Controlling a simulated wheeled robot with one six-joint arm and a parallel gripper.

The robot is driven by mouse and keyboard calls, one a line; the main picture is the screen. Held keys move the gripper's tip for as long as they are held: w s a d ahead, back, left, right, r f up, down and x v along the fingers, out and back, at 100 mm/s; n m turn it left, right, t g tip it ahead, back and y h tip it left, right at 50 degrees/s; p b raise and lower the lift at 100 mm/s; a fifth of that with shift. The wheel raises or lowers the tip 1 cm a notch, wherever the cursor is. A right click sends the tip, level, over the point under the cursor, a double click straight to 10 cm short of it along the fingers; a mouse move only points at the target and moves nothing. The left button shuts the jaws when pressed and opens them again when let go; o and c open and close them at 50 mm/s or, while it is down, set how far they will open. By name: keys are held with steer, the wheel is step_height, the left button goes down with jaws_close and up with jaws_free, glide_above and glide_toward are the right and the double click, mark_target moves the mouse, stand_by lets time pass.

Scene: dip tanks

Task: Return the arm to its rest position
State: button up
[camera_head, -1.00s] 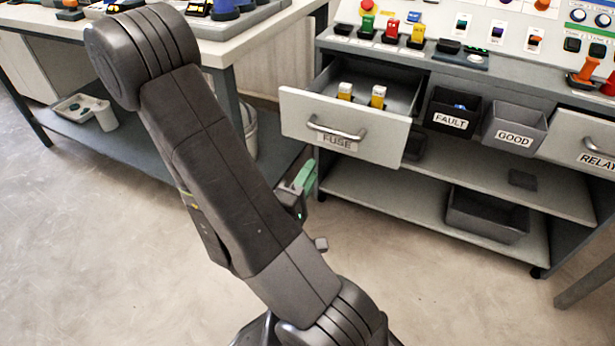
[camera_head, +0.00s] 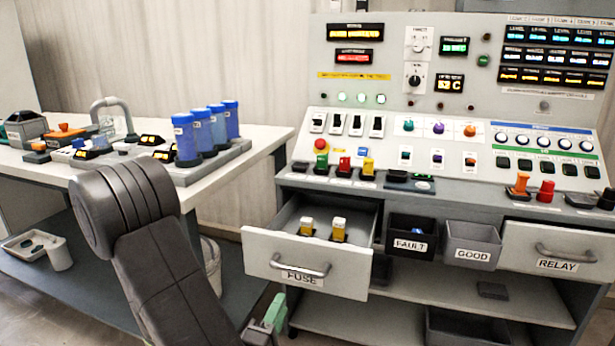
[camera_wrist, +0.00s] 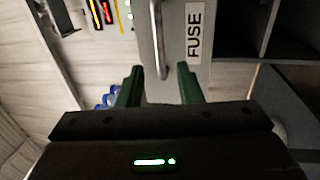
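My gripper (camera_wrist: 158,84) shows in the wrist view with its two green fingers spread apart and nothing between them. The handle of the FUSE drawer shows beyond the fingertips, apart from them as far as I can tell. In the head view my gripper (camera_head: 268,318) is low in the picture, in front of and below the FUSE drawer (camera_head: 262,252), partly hidden behind my arm. My arm is folded, with its elbow high at the left in front of the white side table (camera_head: 262,140).
The FUSE drawer stands pulled out with two yellow fuses (camera_head: 338,232) inside. The FAULT bin (camera_head: 408,244) and GOOD bin (camera_head: 472,253) sit to its right. The RELAY drawer (camera_head: 520,243) looks shut. Blue cylinders (camera_head: 186,140) stand on the side table.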

mark_target(296, 268)
steer(key=x, duration=1.1)
steer(key=shift+w+d, duration=0.1)
steer(key=shift+w, duration=0.05)
